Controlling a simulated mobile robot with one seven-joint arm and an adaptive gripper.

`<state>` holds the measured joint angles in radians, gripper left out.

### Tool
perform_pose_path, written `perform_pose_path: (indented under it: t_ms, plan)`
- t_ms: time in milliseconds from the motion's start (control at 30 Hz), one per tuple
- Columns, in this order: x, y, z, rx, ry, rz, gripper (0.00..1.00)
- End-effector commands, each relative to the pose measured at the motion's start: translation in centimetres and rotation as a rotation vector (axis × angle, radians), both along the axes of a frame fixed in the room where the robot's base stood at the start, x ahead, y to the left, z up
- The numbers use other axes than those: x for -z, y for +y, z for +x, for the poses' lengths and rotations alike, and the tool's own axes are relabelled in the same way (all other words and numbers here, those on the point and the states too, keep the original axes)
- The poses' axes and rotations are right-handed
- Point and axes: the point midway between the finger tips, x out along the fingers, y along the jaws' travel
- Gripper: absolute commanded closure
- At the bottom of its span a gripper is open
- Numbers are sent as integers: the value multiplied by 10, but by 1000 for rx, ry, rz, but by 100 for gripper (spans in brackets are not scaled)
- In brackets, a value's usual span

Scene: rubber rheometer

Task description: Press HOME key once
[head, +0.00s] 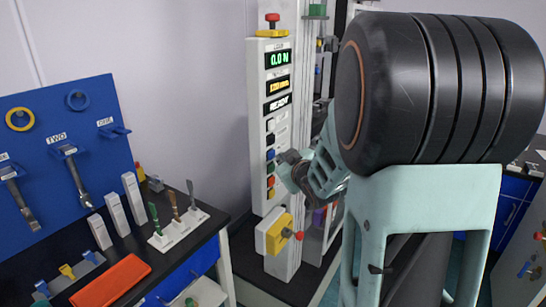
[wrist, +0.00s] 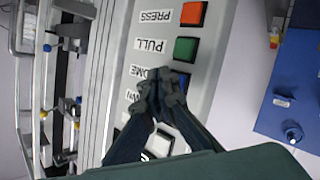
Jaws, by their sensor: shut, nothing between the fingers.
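The HOME key is a blue square button (wrist: 183,80), partly hidden behind my fingertips in the wrist view. Its label, upside down there, is partly covered too. In the head view a blue key (head: 270,155) sits in the key column of the white panel. My gripper (wrist: 165,85) is shut and empty, with its tips over the label and the near edge of the HOME key. I cannot tell whether they touch it. In the head view my gripper (head: 284,157) is just right of the panel, partly hidden by my arm.
A green PULL key (wrist: 185,49) and an orange-red PRESS key (wrist: 193,14) neighbour the HOME key. The display (head: 278,104) reads READY. A red emergency knob (head: 272,18) tops the panel. A yellow box (head: 277,234) with a red knob is below. A tool bench (head: 205,237) stands left.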

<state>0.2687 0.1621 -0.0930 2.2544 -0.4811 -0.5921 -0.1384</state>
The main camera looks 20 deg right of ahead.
Motion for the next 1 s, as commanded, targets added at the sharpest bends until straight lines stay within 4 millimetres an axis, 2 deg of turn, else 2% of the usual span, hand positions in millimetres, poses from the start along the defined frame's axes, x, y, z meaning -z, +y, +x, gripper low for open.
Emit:
perform_pose_path:
  t_ms: [1000]
  plan:
    - [0, 7, 8, 0, -1, 0, 100]
